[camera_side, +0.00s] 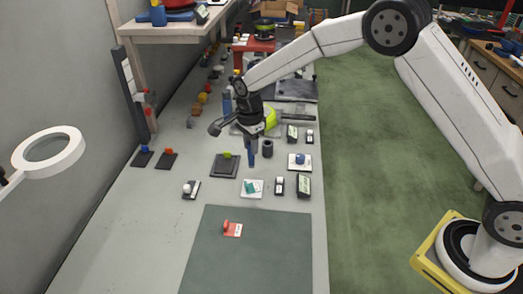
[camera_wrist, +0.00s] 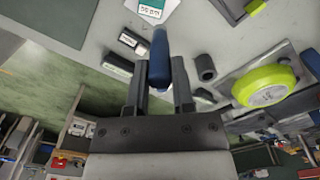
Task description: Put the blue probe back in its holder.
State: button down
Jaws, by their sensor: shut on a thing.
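My gripper (camera_side: 252,138) is shut on the blue probe (camera_side: 251,157), which hangs roughly upright below it, above the grey table. In the wrist view the blue probe (camera_wrist: 159,55) sits between the two dark fingers of my gripper (camera_wrist: 160,78). A dark, hollow cylinder (camera_side: 267,148) stands just right of the probe in the side view and looks like the holder. It also shows right of the fingers in the wrist view (camera_wrist: 205,67). The probe appears apart from it. I cannot tell how high the probe's tip is above the table.
A yellow-green round object (camera_side: 270,119) stands behind the cylinder. Small dark and white boxes (camera_side: 303,186) and a white pad with a teal piece (camera_side: 251,188) lie in front. A dark plate (camera_side: 225,165) is at left. The green mat (camera_side: 250,260) is mostly clear.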

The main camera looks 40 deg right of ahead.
jog(key=w+d+r, duration=0.3)
jog(key=w+d, duration=0.5)
jog(key=d, duration=0.5)
jog(key=shift+w+r, duration=0.2)
jog(key=shift+r, duration=0.2)
jog(key=shift+f, duration=0.15)
jog(key=shift+f, duration=2.75)
jog(key=shift+f, duration=2.85)
jog(key=shift+c, duration=2)
grip_release()
jog(key=shift+r, duration=0.1)
